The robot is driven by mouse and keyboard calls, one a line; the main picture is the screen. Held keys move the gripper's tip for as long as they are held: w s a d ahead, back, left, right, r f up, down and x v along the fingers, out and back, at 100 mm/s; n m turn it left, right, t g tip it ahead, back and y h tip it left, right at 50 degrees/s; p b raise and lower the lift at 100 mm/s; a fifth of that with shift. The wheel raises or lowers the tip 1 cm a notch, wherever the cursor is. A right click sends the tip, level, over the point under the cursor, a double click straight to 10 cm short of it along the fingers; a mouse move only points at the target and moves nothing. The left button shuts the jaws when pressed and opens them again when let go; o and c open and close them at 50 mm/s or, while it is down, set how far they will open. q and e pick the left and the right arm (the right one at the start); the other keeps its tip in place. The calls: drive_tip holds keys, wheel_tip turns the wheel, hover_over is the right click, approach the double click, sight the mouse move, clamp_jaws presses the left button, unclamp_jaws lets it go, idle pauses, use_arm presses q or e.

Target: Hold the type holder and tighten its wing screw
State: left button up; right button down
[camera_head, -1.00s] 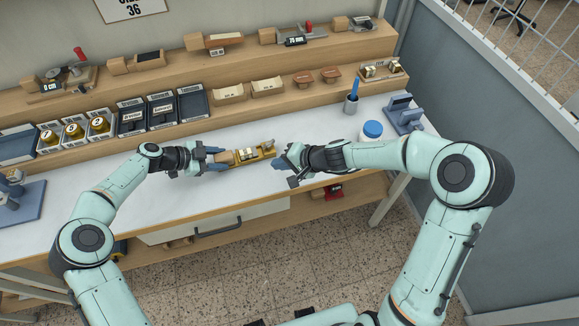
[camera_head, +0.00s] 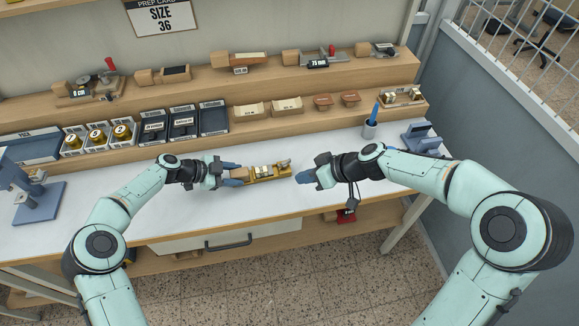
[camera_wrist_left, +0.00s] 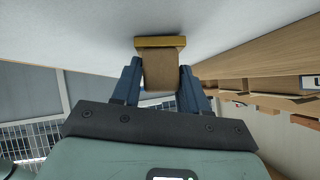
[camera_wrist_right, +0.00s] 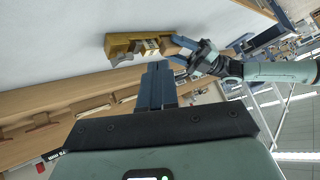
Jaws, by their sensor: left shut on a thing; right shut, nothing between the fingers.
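The type holder is a brass piece (camera_head: 272,172) with a wooden handle, lying low over the white bench top in the head view. My left gripper (camera_head: 234,174) is shut on its wooden handle; the left wrist view shows the handle (camera_wrist_left: 160,70) between the fingers and the brass end beyond. The wing screw (camera_head: 284,163) appears at the holder's right end, too small to make out in detail. My right gripper (camera_head: 304,177) is shut and empty, just right of that end and apart from it. The right wrist view shows the closed fingers (camera_wrist_right: 157,85) below the brass holder (camera_wrist_right: 122,43).
A two-step wooden shelf (camera_head: 330,112) behind holds trays, jars and other holders. Another blue stand (camera_head: 38,203) is at far left. The bench front is clear.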

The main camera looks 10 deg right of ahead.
sight(284, 164)
drive_tip(key=w+d+n+g+h, duration=0.1)
drive_tip(key=w+d+n+h, duration=0.2)
drive_tip(key=n, duration=1.1)
drive_tip(key=shift+y, duration=0.7)
drive_tip(key=x, duration=0.9)
drive_tip(key=shift+s+d+f, duration=0.15)
drive_tip(key=shift+s+f, duration=0.05)
drive_tip(key=shift+f, duration=0.05)
drive_tip(key=shift+w+a, duration=0.2)
drive_tip(key=shift+w, duration=0.4)
drive_tip(key=shift+w+a, duration=0.2)
drive_tip(key=shift+w, duration=0.4)
drive_tip(key=shift+w+a+r, duration=0.15)
drive_tip(key=shift+w+a, duration=0.1)
drive_tip(key=shift+w, duration=0.5)
drive_tip(key=shift+m, duration=0.3)
